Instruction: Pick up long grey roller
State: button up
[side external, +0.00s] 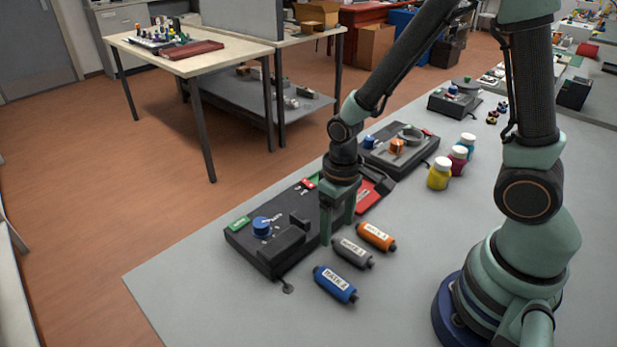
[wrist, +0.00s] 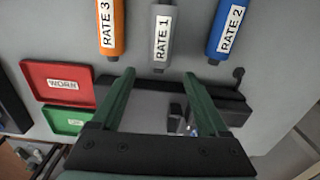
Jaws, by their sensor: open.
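The long grey roller (side external: 352,253) lies on the grey table between an orange roller (side external: 376,236) and a blue roller (side external: 335,284). In the wrist view the grey roller (wrist: 162,18) carries a white RATE 1 label and has a dark end toward my gripper. My gripper (side external: 337,228) points down beside the black device, close to the grey roller's end. In the wrist view my gripper (wrist: 175,76) has its two green fingers wide apart, with nothing held. The roller's near end shows between the fingertips' directions; whether it lies between the fingers cannot be told.
The orange (wrist: 110,48) and blue (wrist: 218,48) rollers flank the grey one with narrow gaps. A black device with a blue knob (side external: 262,226) stands under my gripper. A red tray labelled WORN (wrist: 38,72) and a green tray (wrist: 52,122) lie left.

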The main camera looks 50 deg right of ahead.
aim_at(337, 240)
jog(key=shift+f, duration=2.05)
jog(key=shift+c, duration=0.3)
grip_shut()
jog(key=shift+r, duration=0.15)
